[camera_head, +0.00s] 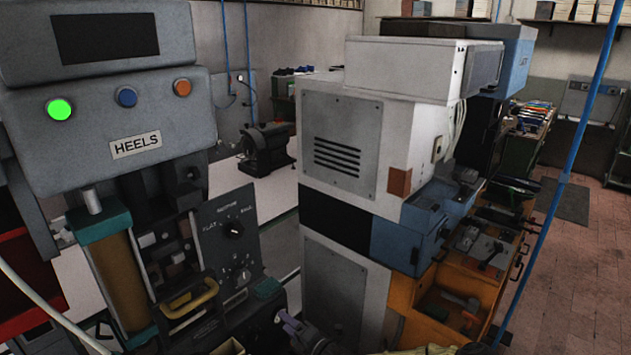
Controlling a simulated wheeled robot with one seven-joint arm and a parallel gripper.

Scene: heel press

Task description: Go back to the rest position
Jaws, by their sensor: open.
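The heel press (75,155) stands at the left, a grey machine labelled HEELS. Its left button (59,109) glows green; a blue button (126,97) and an orange button (182,87) sit to its right. A yellow handle (190,298) shows low on the press, beside a dark control panel with a knob (234,229). What looks like my gripper (284,318) is at the bottom edge, right of the press's lower part. It is open, with nothing seen in it. Most of my arm is out of the picture.
A tall white and grey machine (340,150) stands close on the right. An orange workbench (450,310) with tools is beside it. A blue vertical pole (575,150) crosses the right side. Tiled floor (590,270) lies free at the far right.

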